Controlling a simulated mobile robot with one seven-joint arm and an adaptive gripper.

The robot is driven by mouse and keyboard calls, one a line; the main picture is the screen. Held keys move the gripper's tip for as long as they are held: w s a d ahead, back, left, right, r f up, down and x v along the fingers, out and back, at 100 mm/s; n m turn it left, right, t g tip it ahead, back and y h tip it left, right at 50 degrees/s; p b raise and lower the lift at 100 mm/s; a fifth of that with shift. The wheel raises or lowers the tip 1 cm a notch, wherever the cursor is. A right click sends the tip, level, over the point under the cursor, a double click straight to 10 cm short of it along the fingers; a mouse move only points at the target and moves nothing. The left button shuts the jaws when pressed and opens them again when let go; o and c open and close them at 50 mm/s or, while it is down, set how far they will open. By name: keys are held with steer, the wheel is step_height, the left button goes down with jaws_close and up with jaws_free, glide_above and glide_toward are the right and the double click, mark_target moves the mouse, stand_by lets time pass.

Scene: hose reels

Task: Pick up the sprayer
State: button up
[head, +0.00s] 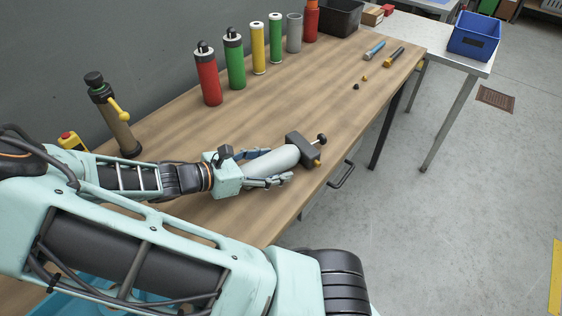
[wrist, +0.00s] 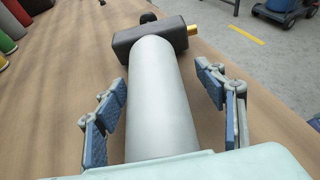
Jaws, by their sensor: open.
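The sprayer (head: 270,161) lies on its side on the wooden workbench, a pale grey cylinder with a dark block head, a brass nozzle and a black knob. In the wrist view the sprayer (wrist: 160,100) runs away from me, its head at the far end. My gripper (head: 279,164) is open around the cylinder, one finger on each side. In the wrist view my gripper (wrist: 160,78) shows a gap between each finger and the cylinder, wider on the right. The sprayer's near end is hidden by my gripper's body.
The workbench (head: 330,95) has bottles and cylinders (head: 236,60) along the wall. A brown cylinder with a yellow lever (head: 118,125) stands at the left. Tools (head: 394,57) and small bits lie at the far right. A drawer handle (head: 343,175) juts from the bench front.

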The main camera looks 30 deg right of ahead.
steer(key=shift+d+f, duration=0.1)
steer(key=shift+d, duration=0.1)
steer(key=c, duration=1.6)
steer(key=shift+r, duration=0.2)
